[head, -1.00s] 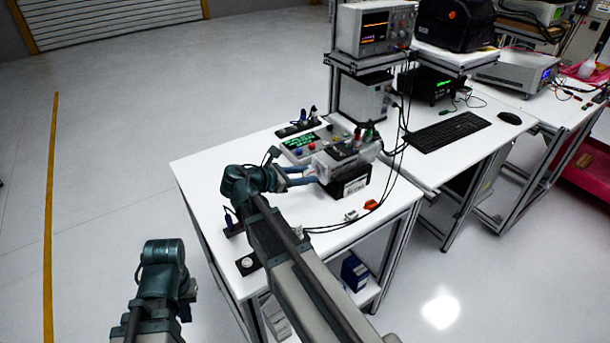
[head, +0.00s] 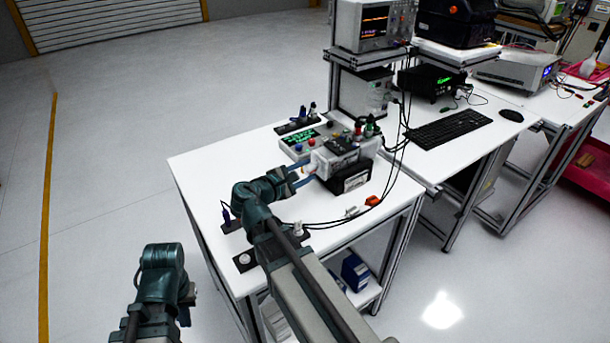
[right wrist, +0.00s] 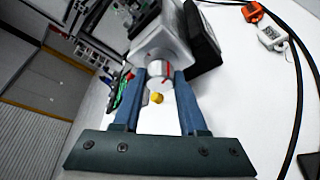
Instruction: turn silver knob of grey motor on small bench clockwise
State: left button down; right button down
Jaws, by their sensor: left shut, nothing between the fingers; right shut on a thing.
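The silver knob (right wrist: 160,75), with a red mark, sticks out toward my right gripper (right wrist: 162,82). The blue fingers of that gripper are shut on the knob, one on each side. In the head view my right gripper (head: 302,178) reaches the motor's left end, and the knob is hardly visible there. My left gripper (head: 187,297) is low, left of the bench, shut and empty; its fingertips are hard to make out.
A panel with buttons and a green display (head: 302,142) stands behind the motor. Black cables (head: 335,224) and an orange connector (head: 373,200) lie in front of it. Open floor lies left.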

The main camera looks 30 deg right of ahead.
jog(key=m+t+b, duration=0.1)
jog(key=m+b, duration=0.1)
jog(key=m+h+b, duration=0.1)
jog(key=m, duration=0.1)
jog(key=shift+s+f+t+b, duration=0.15)
jog(key=shift+f+t+b, duration=0.25)
jog(key=shift+m+t+h+b, duration=0.6)
jog(key=shift+m+b, duration=0.8)
jog(key=shift+m, duration=0.7)
jog(key=shift+r, duration=0.1)
jog(key=shift+c, duration=2.2)
grip_release()
